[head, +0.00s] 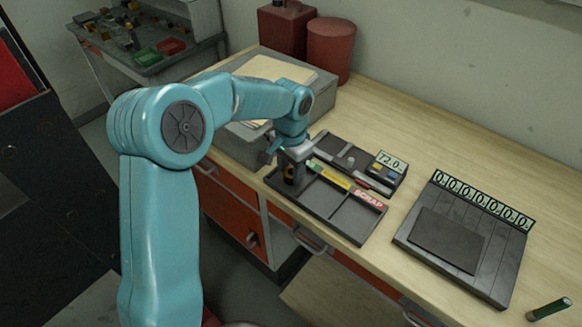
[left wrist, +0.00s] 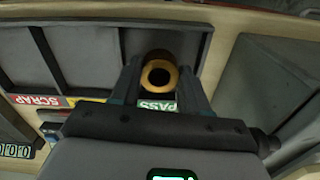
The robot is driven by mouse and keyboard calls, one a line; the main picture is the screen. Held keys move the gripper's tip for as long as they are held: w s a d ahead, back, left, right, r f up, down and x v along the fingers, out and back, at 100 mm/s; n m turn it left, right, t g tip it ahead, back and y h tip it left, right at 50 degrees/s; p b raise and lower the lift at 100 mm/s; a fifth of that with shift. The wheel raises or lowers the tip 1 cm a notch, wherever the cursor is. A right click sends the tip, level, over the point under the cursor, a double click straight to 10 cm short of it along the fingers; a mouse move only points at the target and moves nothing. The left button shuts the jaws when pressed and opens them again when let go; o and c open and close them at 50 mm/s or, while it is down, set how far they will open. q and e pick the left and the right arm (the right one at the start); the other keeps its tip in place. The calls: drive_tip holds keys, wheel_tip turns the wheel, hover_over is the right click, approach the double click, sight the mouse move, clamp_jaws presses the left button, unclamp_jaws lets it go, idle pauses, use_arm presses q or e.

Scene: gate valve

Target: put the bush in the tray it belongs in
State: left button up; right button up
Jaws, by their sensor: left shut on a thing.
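My left gripper (head: 291,172) points down at the left compartment of the dark sorting tray (head: 347,218). It is shut on the bush, a brass-coloured ring with a dark bore (left wrist: 160,76), which sits between the two fingers in the left wrist view. The fingers partly hide the bush in the head view. I cannot tell whether it touches the compartment floor. The tray has a green PASS label (left wrist: 157,104) by this compartment, a yellow label (head: 335,180) at the middle and a red SCRAP label (head: 368,199) at the right. My right gripper is not in view.
A gauge device reading 72.0 (head: 389,162) stands behind the tray. A dark board with a row of number tiles (head: 483,202) lies to the right. A grey box (head: 310,97) and red canisters (head: 331,50) stand behind.

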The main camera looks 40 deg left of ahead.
use_arm(q)
drive_tip(key=shift+f, duration=0.25)
drive_tip(key=o, duration=1)
drive_tip(key=shift+w+a, duration=0.1)
drive_tip(key=shift+r, duration=0.15)
wheel_tip(320, 180, up, 12)
drive_tip(key=shift+r, duration=0.15)
